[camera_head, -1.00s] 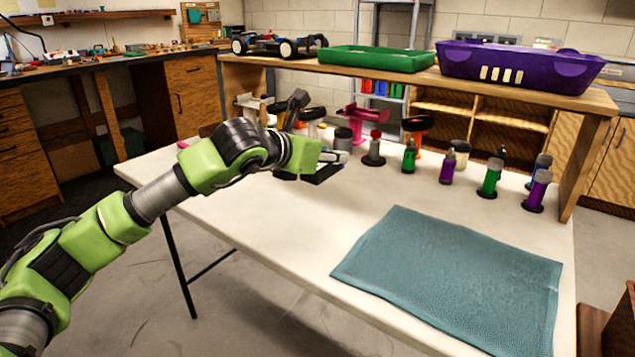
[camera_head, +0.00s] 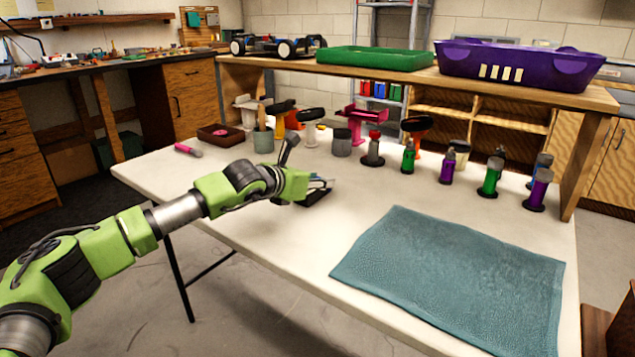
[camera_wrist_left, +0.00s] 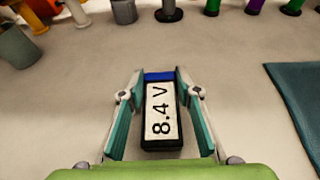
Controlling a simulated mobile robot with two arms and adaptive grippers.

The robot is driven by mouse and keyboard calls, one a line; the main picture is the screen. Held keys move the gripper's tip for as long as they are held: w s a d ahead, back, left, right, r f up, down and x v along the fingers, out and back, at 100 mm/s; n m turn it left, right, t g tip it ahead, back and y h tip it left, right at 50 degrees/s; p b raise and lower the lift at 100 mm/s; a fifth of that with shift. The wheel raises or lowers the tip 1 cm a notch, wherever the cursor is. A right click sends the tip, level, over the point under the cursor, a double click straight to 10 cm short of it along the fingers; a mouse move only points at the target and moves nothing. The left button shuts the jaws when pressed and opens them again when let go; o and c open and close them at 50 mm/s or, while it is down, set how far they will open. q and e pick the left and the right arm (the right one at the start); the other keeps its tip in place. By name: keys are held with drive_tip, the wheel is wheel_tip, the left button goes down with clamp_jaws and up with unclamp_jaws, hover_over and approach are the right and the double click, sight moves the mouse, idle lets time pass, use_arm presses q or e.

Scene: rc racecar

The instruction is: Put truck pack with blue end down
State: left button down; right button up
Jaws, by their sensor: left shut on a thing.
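The truck pack (camera_wrist_left: 161,112) is a black block with a white "8.4 V" label and a blue end. In the left wrist view it lies between the teal-padded fingers of my left gripper (camera_wrist_left: 160,98), with the blue end at the far side, away from the wrist. My left gripper is shut on it. In the head view my left gripper (camera_head: 316,190) is low over the white table, and the pack (camera_head: 317,196) shows only as a small dark shape there. I cannot tell whether the pack touches the table. My right gripper is in neither view.
A teal mat (camera_head: 455,280) covers the table's front right. Several bottles, including a green one (camera_head: 409,157), and stands line the back. A grey cup (camera_head: 263,141) and brown tray (camera_head: 220,135) stand at the back left. The white table (camera_head: 260,210) around my gripper is clear.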

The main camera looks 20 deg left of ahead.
use_arm(q)
drive_tip(key=c, duration=1.5)
unclamp_jaws()
drive_tip(key=shift+s, duration=0.1)
